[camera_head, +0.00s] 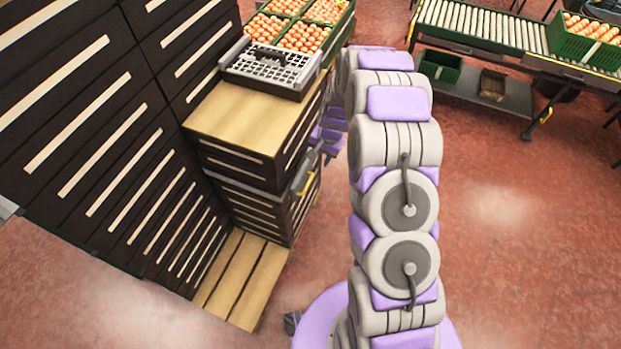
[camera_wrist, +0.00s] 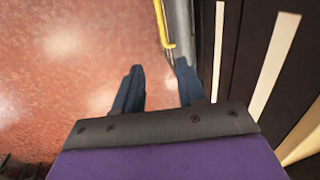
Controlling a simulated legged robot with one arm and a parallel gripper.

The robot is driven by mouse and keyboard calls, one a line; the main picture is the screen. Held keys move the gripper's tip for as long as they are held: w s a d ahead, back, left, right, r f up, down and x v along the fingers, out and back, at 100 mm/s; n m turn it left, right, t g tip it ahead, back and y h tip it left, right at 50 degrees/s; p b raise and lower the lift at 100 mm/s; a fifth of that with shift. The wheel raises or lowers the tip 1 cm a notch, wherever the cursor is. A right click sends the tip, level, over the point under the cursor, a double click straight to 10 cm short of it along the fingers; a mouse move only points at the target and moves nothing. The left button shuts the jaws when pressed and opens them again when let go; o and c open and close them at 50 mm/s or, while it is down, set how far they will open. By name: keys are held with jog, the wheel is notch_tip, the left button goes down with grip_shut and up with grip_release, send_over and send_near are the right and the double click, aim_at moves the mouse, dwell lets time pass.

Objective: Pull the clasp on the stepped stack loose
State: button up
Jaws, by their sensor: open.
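The stepped stack (camera_head: 228,165) is made of dark slatted crates with a wooden top. Its clasp (camera_head: 305,184), a yellow handle beside a grey metal piece, is on the stack's right side. In the wrist view, the yellow handle of the clasp (camera_wrist: 162,25) runs down from the top edge and ends just beyond my fingertips, in line with the gap between them. My gripper (camera_wrist: 158,66) is open and nothing shows between its fingers. The right finger is close to the grey piece; I cannot tell if they touch. In the head view the gripper is mostly hidden behind my arm.
A grey perforated crate (camera_head: 270,66) sits on the stack's wooden top. Taller dark slatted crates (camera_head: 85,110) rise at left. A roller conveyor (camera_head: 480,22) is at back right. The red floor at right is clear.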

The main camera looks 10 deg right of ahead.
notch_tip(320, 180, down, 4)
jog(key=b, duration=0.2)
send_over(308, 182)
jog(key=s, duration=0.1)
notch_tip(308, 182, down, 6)
jog(key=shift+f, duration=0.25)
jog(key=f, duration=0.2)
jog(key=d+f+b, duration=0.1)
jog(key=shift+w+f, duration=0.25)
jog(key=shift+f, duration=0.05)
jog(key=shift+d+f, duration=0.25)
jog(key=shift+f, duration=0.2)
jog(key=shift+a, duration=0.95)
jog(key=shift+c, duration=0.4)
jog(key=shift+d, duration=0.65)
jog(key=c, duration=0.6)
grip_shut()
jog(key=shift+a, duration=0.3)
